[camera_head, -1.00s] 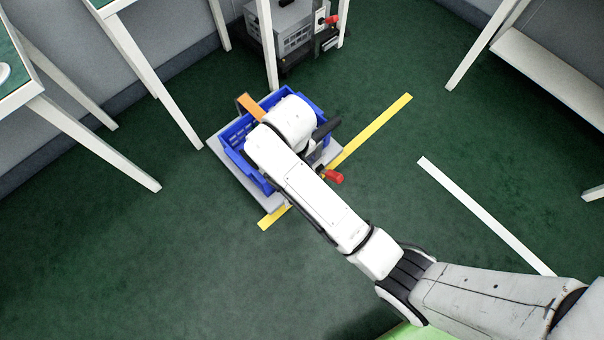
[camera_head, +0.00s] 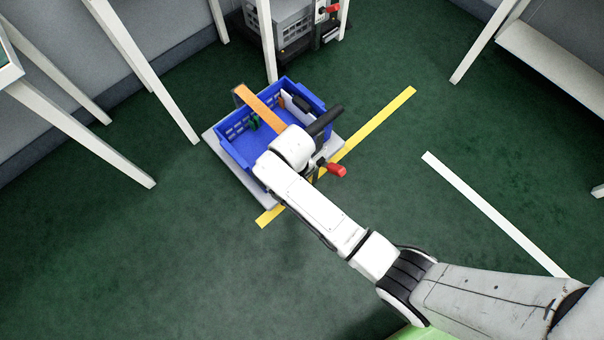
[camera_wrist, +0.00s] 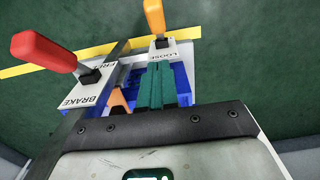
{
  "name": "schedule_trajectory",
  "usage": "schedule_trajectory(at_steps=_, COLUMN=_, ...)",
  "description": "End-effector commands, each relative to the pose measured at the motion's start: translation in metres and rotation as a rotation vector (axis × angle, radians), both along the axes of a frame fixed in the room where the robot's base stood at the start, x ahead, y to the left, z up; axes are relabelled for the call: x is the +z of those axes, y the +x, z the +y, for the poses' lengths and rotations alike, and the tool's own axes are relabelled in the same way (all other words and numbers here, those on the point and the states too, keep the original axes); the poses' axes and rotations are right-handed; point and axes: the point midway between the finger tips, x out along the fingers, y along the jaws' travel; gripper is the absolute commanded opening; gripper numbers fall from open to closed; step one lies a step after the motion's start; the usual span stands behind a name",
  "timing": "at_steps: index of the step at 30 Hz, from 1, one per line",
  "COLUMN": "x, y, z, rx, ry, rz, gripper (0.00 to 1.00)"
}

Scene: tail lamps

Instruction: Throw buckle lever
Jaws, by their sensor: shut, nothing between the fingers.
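An orange-handled lever (camera_wrist: 155,18) stands on a white plate marked LOOSE, at the top of the wrist view. My gripper (camera_wrist: 158,70) shows its two teal fingers side by side, shut and empty. In the picture, the fingertips lie just below the LOOSE plate; I cannot tell whether they touch it. An orange strap (camera_head: 262,108) runs over the blue crate (camera_head: 235,150) and passes under my arm. A piece of it shows in the wrist view (camera_wrist: 118,103). In the head view my arm hides the orange lever and my fingers.
A red-handled lever (camera_head: 337,170) stands beside the crate; in the wrist view its plate (camera_wrist: 88,92) reads BRAKE and FREE. The crate sits on a grey base (camera_head: 212,138) by a yellow floor line (camera_head: 385,115). White table legs (camera_head: 268,45) and a grey machine (camera_head: 278,28) stand behind.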

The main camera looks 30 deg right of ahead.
Motion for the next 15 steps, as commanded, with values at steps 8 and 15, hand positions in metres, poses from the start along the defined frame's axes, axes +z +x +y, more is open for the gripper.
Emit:
schedule_trajectory(at_steps=8, x=-0.058, y=0.0, z=-0.001, rx=-0.001, ry=0.0, rz=0.001, gripper=0.0)
schedule_trajectory(at_steps=15, x=-0.078, y=-0.021, z=-0.006, rx=-0.002, ry=0.001, rz=0.0, gripper=0.0)
